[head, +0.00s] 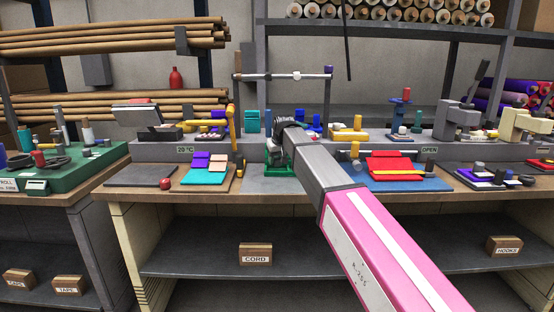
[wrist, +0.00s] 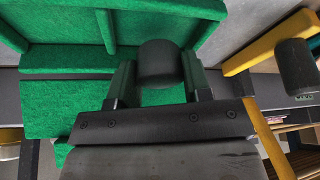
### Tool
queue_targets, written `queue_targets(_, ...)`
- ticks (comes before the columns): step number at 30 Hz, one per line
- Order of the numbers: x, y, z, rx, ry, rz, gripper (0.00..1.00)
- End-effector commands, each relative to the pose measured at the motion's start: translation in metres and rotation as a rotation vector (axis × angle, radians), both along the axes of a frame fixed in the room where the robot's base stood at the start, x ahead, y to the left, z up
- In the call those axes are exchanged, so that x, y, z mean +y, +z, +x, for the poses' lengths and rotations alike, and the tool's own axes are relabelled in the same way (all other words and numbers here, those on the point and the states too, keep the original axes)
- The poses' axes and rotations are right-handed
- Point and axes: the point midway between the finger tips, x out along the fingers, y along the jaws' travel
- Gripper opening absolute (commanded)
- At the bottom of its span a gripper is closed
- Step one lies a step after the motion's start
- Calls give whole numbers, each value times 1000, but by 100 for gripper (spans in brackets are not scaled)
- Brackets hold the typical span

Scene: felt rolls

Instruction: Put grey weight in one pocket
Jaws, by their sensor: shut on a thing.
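My gripper (wrist: 158,80) holds a dark grey cylinder, the grey weight (wrist: 158,60), between its two fingers in the wrist view. The weight is over a green felt piece (wrist: 60,105) with raised green walls or dividers that form compartments. I cannot tell whether the weight's lower end is inside a compartment or above it. In the head view the green piece (head: 284,170) lies on the bench's middle, below the end of my arm. My arm hides most of it, and the weight cannot be made out there.
A second dark grey cylinder (wrist: 295,66) is at the right in the wrist view, by a yellow bar (wrist: 262,54). A blue mat with red felt (head: 395,166) lies right.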

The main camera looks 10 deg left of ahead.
Motion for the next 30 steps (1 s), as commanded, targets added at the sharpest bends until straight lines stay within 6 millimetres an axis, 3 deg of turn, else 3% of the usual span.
queue_targets(12, 0, -2, 0, 0, 0, 0, 12)
queue_targets(13, 0, -2, 0, 0, 0, 0, 55)
queue_targets(15, 0, -2, 0, 0, 0, 0, 75)
queue_targets(30, -1, 4, -2, -1, 0, 1, 75)
